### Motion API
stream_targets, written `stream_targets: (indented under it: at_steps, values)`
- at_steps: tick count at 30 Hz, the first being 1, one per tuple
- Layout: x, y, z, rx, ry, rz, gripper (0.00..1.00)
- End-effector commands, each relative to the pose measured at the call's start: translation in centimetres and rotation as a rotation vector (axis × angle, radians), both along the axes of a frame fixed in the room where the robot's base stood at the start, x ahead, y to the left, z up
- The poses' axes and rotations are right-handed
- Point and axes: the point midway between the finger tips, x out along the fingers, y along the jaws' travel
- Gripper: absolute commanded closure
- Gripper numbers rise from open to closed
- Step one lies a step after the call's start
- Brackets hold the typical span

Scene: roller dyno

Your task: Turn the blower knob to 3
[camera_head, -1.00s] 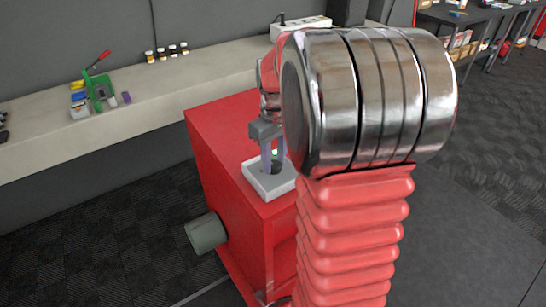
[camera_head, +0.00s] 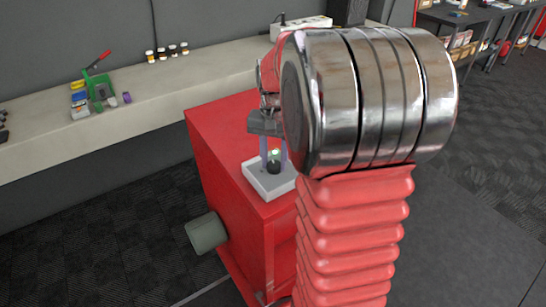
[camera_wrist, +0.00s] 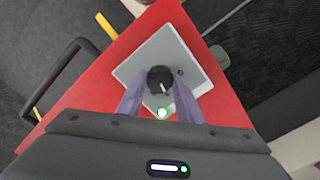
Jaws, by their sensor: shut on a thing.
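The blower knob is a round black knob (camera_wrist: 160,79) with a white pointer line, on a light grey square panel (camera_wrist: 190,62) on top of a red cabinet (camera_wrist: 222,105). In the wrist view the pointer line points down and slightly right, toward my gripper's body. In the head view the knob (camera_head: 273,167) shows between the fingers on the panel (camera_head: 262,188). My gripper (camera_wrist: 160,82) reaches down from above, one purple-grey finger on each side of the knob, shut on it. A green light (camera_wrist: 162,112) glows beside the knob. No scale numbers are readable.
A grey round pipe (camera_head: 206,233) sticks out of the cabinet's left side. A pale bench (camera_head: 170,83) along the wall holds a green device with a red lever (camera_head: 100,88) and small bottles (camera_head: 167,51). My arm hides the cabinet's right part.

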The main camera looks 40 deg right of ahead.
Motion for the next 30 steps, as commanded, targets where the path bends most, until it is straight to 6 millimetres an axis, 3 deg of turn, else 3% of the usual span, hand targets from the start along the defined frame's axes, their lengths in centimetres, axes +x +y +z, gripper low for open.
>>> stream_targets:
  at_steps: [18, 30]
  values:
    - [0.11, 0.14, 0.03, 0.002, 0.000, -0.570, 0.90]
    - [0.17, 0.17, 0.04, 0.002, 0.000, -0.782, 0.90]
